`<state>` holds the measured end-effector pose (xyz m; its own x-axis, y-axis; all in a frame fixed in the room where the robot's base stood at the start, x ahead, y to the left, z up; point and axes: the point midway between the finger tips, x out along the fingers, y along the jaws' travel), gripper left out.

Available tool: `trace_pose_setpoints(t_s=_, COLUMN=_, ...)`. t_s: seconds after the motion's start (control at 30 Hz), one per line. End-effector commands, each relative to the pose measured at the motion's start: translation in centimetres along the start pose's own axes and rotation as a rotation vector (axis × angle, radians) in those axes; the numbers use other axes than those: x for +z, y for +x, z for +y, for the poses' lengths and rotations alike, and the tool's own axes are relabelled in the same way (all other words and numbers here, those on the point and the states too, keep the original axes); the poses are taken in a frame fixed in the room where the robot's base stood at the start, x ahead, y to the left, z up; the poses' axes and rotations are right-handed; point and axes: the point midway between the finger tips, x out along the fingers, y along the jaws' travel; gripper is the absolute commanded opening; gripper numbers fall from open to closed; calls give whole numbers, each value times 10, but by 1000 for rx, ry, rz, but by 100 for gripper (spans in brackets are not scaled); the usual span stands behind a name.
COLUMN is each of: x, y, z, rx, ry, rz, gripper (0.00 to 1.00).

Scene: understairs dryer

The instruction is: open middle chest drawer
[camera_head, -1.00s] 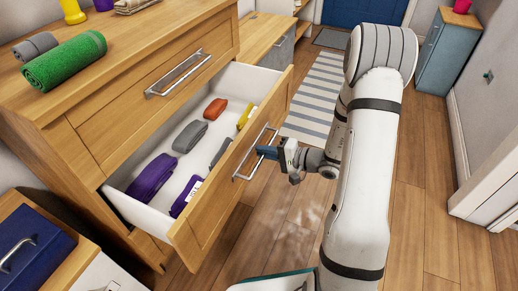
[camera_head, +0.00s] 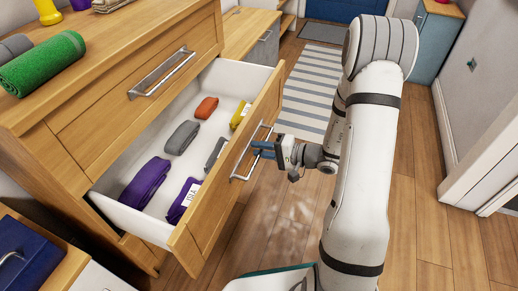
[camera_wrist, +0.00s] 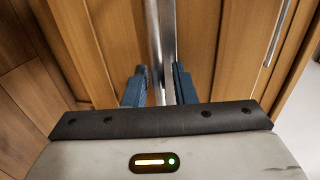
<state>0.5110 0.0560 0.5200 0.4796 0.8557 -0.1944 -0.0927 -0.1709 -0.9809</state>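The middle chest drawer (camera_head: 225,178) stands pulled well out of the wooden chest, below the closed top drawer (camera_head: 150,75). Its white inside shows rolled cloths: purple (camera_head: 146,183), grey (camera_head: 182,137) and orange (camera_head: 206,107) ones among them. Its silver bar handle (camera_head: 246,160) is on the front. My gripper (camera_head: 262,149) is at this handle, with its blue fingers apart. In the wrist view the fingers of my gripper (camera_wrist: 160,88) lie on either side of the handle bar (camera_wrist: 158,40), with a gap beside it.
A green rolled towel (camera_head: 42,64) lies on the chest top. A dark blue box (camera_head: 30,262) stands at the lower left. A striped rug (camera_head: 308,95) and a blue cabinet (camera_head: 436,45) are further back. The wooden floor (camera_head: 415,200) to the right is clear.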

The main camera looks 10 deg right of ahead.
Motion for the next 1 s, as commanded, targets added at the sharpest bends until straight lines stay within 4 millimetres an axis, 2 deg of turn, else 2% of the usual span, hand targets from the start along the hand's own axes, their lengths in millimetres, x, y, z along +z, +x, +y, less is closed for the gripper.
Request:
trace_pose_setpoints(t_s=0.17, x=0, y=-6, z=-1, rx=0, ry=2, rz=1, gripper=24)
trace_pose_setpoints(t_s=0.6, x=-3, y=-69, z=-1, rx=0, ry=1, rz=3, gripper=24)
trace_pose_setpoints(t_s=0.77, x=-2, y=-77, z=0, rx=0, ry=0, rz=0, gripper=24)
trace_pose_setpoints(t_s=1.0, x=-2, y=-77, z=0, rx=0, ry=0, rz=0, gripper=24)
